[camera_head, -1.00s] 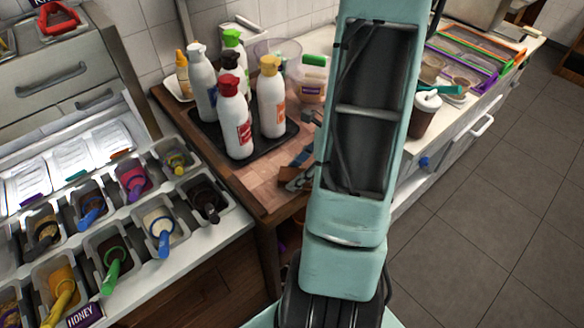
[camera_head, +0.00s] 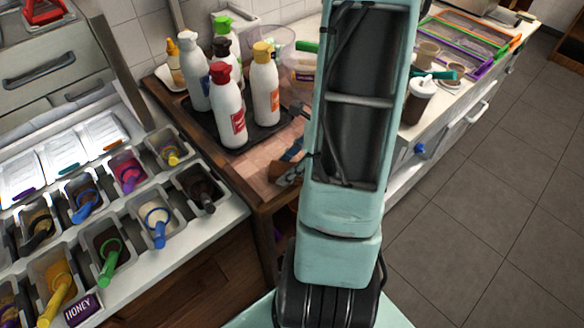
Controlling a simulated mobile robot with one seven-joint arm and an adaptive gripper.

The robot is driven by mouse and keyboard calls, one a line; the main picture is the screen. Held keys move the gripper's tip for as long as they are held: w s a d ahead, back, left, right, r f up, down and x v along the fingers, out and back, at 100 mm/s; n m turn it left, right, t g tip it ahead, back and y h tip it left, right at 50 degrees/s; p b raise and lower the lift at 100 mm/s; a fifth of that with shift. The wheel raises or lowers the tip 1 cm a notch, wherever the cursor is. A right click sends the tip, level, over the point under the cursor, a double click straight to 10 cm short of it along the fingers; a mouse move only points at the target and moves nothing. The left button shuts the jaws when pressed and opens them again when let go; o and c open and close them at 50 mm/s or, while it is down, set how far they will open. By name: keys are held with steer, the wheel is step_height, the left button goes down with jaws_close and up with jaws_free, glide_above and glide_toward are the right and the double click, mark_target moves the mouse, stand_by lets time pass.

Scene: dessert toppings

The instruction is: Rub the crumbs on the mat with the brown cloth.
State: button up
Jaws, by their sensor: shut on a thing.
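My own arm stands upright through the middle of the head view and hides much of the wooden worktop (camera_head: 245,176). A dark flat mat or tray (camera_head: 233,144) lies under several pump bottles. No crumbs can be made out.
A red-capped bottle (camera_head: 229,110) and a yellow-capped bottle (camera_head: 265,88) stand at the front of the group. Topping bins with coloured scoops fill the left counter. A brown cup (camera_head: 417,103) stands right of my arm. Grey floor (camera_head: 490,200) is clear.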

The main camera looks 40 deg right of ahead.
steer(key=shift+w+r, duration=0.15)
steer(key=shift+w, duration=1.15)
steer(key=shift+w+a+f, duration=0.15)
steer(key=shift+w, duration=1.25)
steer(key=shift+w+a+f, duration=0.1)
steer(key=shift+w+a, duration=0.05)
steer(key=shift+w, duration=1.25)
steer(key=shift+w+r, duration=0.15)
steer(key=shift+w, duration=0.35)
steer(key=shift+r, duration=0.15)
steer(key=shift+w+r+p, duration=0.2)
steer(key=shift+r+p, duration=0.4)
steer(key=shift+p, duration=0.2)
step_height(320, 180, up, 3)
steer(key=p, duration=0.3)
steer(key=shift+w+a+r, duration=0.15)
steer(key=shift+r, duration=0.05)
steer(key=shift+s+r+p, duration=0.2)
steer(key=shift+r+p, duration=0.15)
steer(key=shift+r, duration=0.2)
steer(key=shift+f, duration=0.15)
